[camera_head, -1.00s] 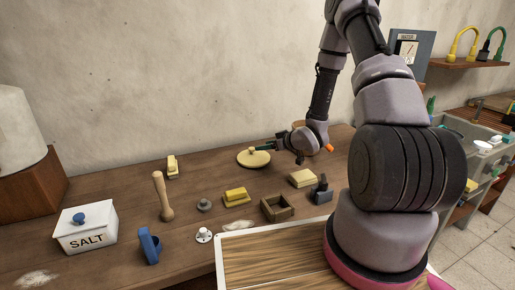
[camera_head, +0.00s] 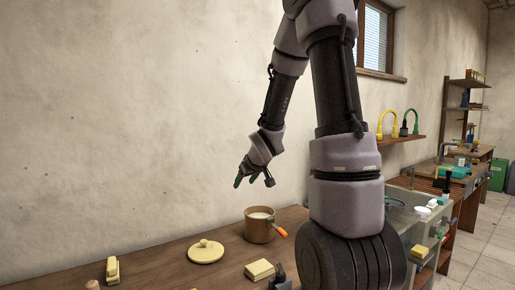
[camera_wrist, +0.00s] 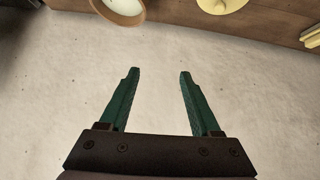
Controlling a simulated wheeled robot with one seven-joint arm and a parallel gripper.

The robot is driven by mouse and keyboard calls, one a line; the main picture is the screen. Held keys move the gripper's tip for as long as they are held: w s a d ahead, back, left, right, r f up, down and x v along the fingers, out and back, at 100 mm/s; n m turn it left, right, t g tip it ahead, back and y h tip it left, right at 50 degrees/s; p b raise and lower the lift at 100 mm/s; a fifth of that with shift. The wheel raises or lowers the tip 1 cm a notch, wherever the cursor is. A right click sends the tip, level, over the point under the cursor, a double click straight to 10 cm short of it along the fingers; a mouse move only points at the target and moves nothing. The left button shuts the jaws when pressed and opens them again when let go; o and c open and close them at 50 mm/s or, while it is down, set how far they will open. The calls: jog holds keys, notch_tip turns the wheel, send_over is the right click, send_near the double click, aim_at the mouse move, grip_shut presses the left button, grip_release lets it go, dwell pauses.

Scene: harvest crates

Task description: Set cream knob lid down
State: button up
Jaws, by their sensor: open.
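The cream knob lid (camera_head: 206,252) lies flat on the wooden table, knob up, left of a brown pot. Part of it shows at the top edge of the wrist view (camera_wrist: 222,4). My gripper (camera_head: 253,181) is up in front of the wall, above and to the right of the lid and clear of it. In the wrist view its two green fingers (camera_wrist: 157,72) are apart with nothing between them.
The brown pot (camera_head: 259,228) with an orange-tipped handle stands open on the table (camera_head: 160,264). A pale yellow block (camera_head: 259,269) lies in front of it, and a yellow-topped item (camera_head: 112,269) is at left. A shelf (camera_head: 400,141) holds yellow and green hooped things.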

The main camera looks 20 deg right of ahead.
jog(key=s+a+r+m+g, duration=0.15)
jog(key=s+r+m, duration=0.25)
jog(key=s+r, duration=0.85)
jog(key=s+a+r+m+y, duration=0.1)
jog(key=s+a+r, duration=0.1)
jog(key=s, duration=0.5)
jog(key=s+a+r+m+y, duration=0.1)
jog(key=s+a+r, duration=0.1)
jog(key=s, duration=0.5)
jog(key=shift+a+g, duration=0.45)
jog(key=shift+a, duration=0.2)
